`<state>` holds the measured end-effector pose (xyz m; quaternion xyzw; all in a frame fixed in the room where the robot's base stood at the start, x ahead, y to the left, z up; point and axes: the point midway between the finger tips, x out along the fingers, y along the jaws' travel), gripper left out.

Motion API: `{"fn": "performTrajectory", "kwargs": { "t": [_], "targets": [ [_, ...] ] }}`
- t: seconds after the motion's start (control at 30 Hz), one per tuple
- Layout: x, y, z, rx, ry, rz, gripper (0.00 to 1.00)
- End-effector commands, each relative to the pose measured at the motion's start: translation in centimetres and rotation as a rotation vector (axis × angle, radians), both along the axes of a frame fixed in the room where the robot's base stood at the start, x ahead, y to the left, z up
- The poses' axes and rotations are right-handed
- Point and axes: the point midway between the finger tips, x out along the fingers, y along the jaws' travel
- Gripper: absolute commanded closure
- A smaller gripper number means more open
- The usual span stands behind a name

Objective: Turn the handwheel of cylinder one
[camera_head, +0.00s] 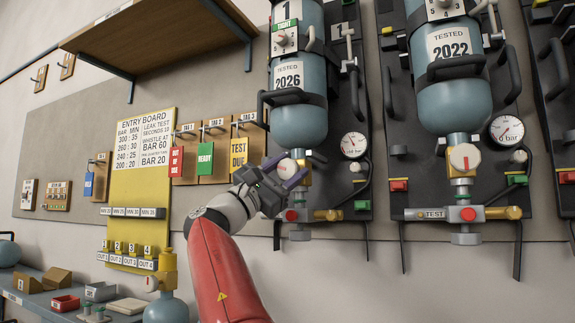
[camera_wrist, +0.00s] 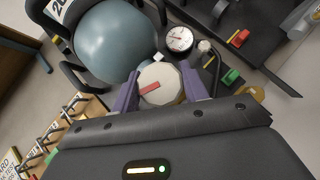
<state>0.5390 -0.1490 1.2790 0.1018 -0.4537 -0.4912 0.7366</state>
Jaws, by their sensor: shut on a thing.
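Cylinder one (camera_head: 290,112) is a blue bottle, valve end down, on a dark backplate, with a "1" label and a "TESTED 2026" label. Its handwheel (camera_head: 288,167) is a round cream knob, partly hidden by my gripper in the head view. In the wrist view the handwheel (camera_wrist: 161,84) shows its face and a red bar mark lying slightly tilted. My gripper (camera_wrist: 159,90) has its purple fingers on both sides of the handwheel, shut on its rim. In the head view my gripper (camera_head: 284,173) reaches the knob from the lower left.
A pressure gauge (camera_head: 354,145) is right of the handwheel, with a green block (camera_head: 362,205) and a red knob (camera_head: 291,215) below. A second set with cylinder (camera_head: 453,105) hangs further right. A yellow entry board (camera_head: 140,190) and tags hang left.

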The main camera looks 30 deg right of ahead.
Motion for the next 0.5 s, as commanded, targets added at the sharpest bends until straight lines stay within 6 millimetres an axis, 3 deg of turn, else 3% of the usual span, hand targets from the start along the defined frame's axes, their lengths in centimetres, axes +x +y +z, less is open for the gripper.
{"fn": "performTrajectory", "kwargs": {
  "t": [0.5],
  "targets": [
    [0.03, 0.02, 0.00, 0.088, -0.114, 0.002, 0.79]
  ]
}}
